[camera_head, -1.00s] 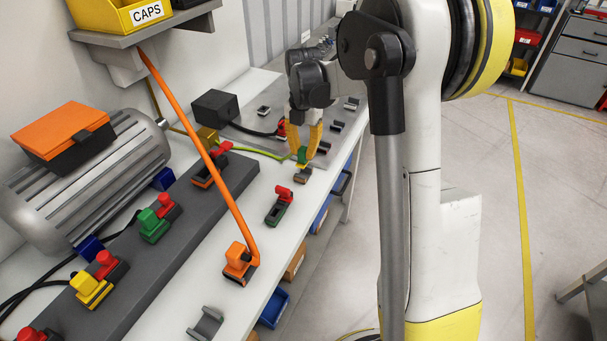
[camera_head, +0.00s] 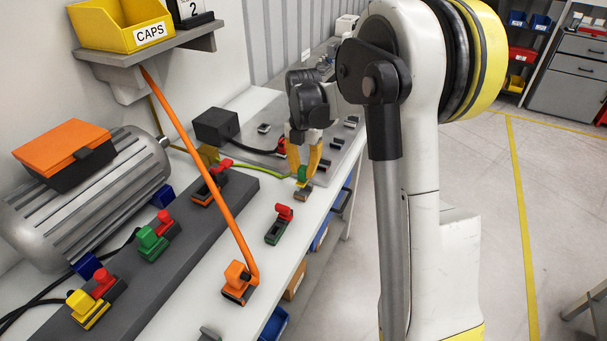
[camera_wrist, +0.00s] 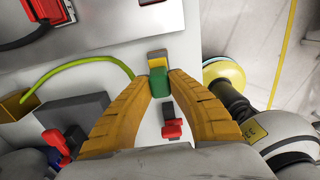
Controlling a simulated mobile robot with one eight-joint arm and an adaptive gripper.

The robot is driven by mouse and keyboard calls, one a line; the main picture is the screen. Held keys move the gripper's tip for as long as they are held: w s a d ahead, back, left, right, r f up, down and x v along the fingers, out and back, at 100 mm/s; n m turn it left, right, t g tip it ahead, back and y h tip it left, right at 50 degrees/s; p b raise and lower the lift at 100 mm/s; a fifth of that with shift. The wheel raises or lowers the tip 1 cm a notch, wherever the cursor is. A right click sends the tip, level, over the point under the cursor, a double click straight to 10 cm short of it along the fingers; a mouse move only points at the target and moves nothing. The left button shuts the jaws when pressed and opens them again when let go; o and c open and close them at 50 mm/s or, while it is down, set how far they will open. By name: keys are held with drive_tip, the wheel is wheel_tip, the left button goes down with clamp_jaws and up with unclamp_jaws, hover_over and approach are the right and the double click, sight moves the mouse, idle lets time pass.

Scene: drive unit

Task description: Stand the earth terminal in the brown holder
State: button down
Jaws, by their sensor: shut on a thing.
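The earth terminal (camera_head: 302,174) is a small green block, with a green-yellow cable (camera_head: 258,168) running to it from the left. My gripper (camera_head: 304,166) has its yellow fingers shut on it at the bench's right edge. In the wrist view the green terminal (camera_wrist: 159,83) sits between the fingertips, with a yellow part just beyond it. I cannot tell whether the two touch.
An orange terminal (camera_head: 238,281) with a thick orange cable is closer still. A grey rail (camera_head: 180,235) with coloured terminals lies left. A metal plate (camera_head: 335,150) with dark clips lies behind.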

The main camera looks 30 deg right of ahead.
sight(303, 168)
drive_tip(key=shift+f+b, duration=0.85)
drive_tip(key=shift+f, duration=0.55)
drive_tip(key=c, duration=1.3)
unclamp_jaws()
wheel_tip(303, 168, up, 12)
drive_tip(key=shift+f, duration=0.15)
wheel_tip(303, 168, up, 5)
drive_tip(key=p, duration=0.4)
